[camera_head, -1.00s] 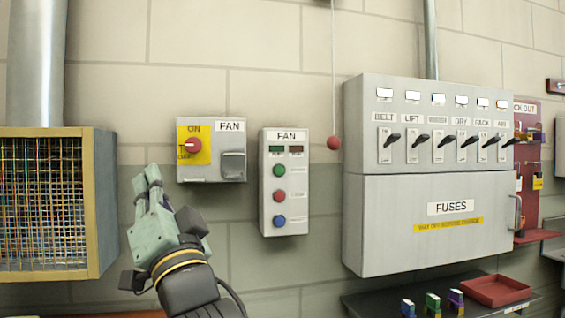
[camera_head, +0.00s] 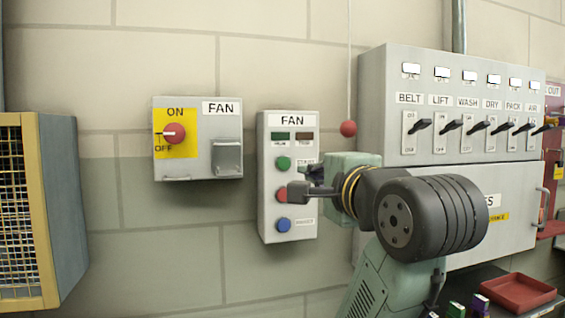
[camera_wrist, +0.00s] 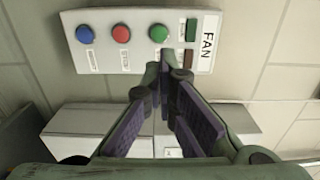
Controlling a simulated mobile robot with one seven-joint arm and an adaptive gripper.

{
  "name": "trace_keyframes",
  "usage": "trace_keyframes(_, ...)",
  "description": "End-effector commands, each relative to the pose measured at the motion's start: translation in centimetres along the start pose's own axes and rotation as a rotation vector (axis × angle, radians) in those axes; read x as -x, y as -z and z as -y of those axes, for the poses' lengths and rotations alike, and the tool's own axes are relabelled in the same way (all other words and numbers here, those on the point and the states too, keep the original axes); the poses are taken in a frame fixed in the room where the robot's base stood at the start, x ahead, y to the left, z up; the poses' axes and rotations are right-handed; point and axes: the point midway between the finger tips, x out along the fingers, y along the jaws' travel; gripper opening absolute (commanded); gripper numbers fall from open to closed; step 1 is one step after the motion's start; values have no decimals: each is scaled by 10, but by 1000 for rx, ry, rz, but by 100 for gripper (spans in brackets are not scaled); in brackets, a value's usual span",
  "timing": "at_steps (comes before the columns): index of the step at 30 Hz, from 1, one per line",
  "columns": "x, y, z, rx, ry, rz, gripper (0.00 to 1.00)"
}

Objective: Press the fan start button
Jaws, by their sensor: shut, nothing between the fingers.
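The fan control box (camera_head: 269,228) is a grey panel on the wall labelled FAN. It has a green button (camera_head: 283,163) at the top, marked START, a red button (camera_head: 281,195) in the middle and a blue button (camera_head: 283,225) below. In the wrist view the panel lies sideways, with the green button (camera_wrist: 158,33) closest to my fingertips. My gripper (camera_head: 298,184) is shut and empty. In the wrist view my gripper (camera_wrist: 166,66) points at the panel near the green button; contact is not clear.
A fan switch box (camera_head: 198,138) with a red rotary knob is left of the panel. The fuse cabinet (camera_head: 395,68) with several levers is to the right. A red ball (camera_head: 348,128) hangs on a cord between. A mesh-fronted box (camera_head: 58,210) is at far left.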

Motion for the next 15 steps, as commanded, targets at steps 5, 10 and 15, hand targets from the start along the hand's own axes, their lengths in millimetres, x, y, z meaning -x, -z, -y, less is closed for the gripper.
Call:
trace_keyframes(5, 0, 0, 0, 1, 1, -1, 0)
trace_keyframes(10, 0, 0, 0, 1, 1, 0, 0)
trace_keyframes(15, -8, -1, 2, -1, 3, 4, 0)
